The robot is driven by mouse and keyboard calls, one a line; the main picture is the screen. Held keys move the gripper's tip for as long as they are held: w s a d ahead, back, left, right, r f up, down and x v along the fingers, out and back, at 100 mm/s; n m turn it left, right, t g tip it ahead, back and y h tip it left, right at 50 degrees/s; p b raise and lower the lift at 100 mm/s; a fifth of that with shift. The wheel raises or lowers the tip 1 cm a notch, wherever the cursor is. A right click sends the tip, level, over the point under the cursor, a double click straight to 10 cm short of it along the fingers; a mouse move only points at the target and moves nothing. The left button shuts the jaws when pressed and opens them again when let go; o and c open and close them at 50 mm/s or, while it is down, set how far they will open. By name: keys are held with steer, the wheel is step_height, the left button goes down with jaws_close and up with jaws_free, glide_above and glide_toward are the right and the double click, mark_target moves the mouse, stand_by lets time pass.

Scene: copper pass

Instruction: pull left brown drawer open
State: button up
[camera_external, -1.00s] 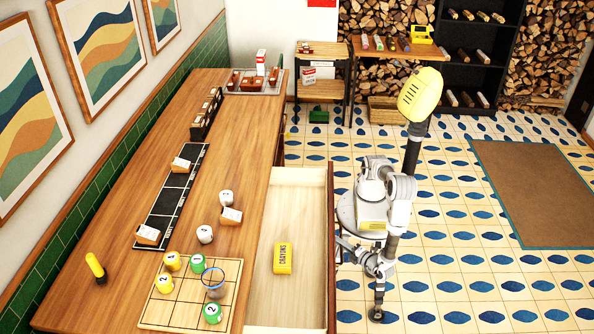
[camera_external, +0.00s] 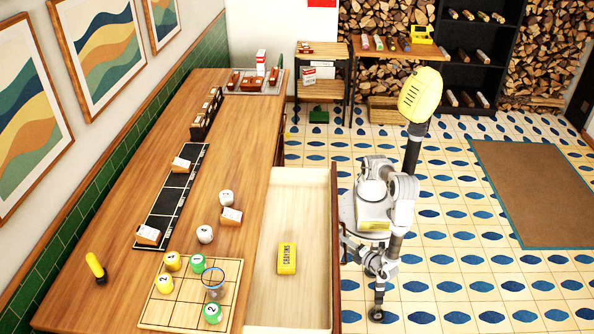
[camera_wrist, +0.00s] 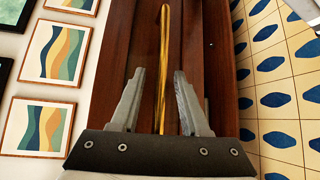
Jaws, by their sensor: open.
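The brown drawer (camera_external: 300,205) stands pulled out from the wooden counter in the external view, its pale inside showing. A yellow crayons box (camera_external: 287,258) lies in it. In the wrist view, the dark brown drawer front (camera_wrist: 128,40) carries a long brass handle (camera_wrist: 164,35). My gripper (camera_wrist: 160,76) is open, with one finger on each side of the handle. I cannot tell whether either finger touches it. In the external view my gripper is at the drawer's right side, mostly hidden by my arm.
The counter (camera_external: 245,130) holds a grid board (camera_external: 160,310) with numbered pieces, a glass (camera_external: 214,280), a black strip (camera_external: 172,205) and a yellow marker (camera_external: 96,266). A small shelf (camera_external: 322,88) stands at the back.

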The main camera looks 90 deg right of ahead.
steer(key=v, duration=0.7)
steer(key=shift+s+a+p, duration=0.15)
steer(key=shift+s+p, duration=0.05)
steer(key=shift+p, duration=0.2)
steer(key=w+d+r+n+g+y+p, duration=0.1)
steer(key=w+d+r+g+y+p, duration=0.3)
steer(key=w+r, duration=0.55)
steer(key=w+d+r+g+y+p, duration=0.3)
steer(key=w+r+y, duration=0.35)
steer(key=r, duration=0.55)
steer(key=s+a+f+n+g+y+b, duration=0.1)
steer(key=s+n, duration=0.2)
steer(key=s, duration=0.4)
steer(key=s+f+n+g+b, duration=0.1)
steer(key=s+f+n, duration=0.15)
steer(key=s, duration=0.55)
steer(key=shift+n, duration=0.45)
steer(key=b+x, duration=1)
steer(key=x, duration=0.1)
steer(key=b+x, duration=0.5)
steer(key=shift+w+a+f, duration=0.1)
steer(key=shift+a+f, duration=0.2)
steer(key=shift+a, duration=0.1)
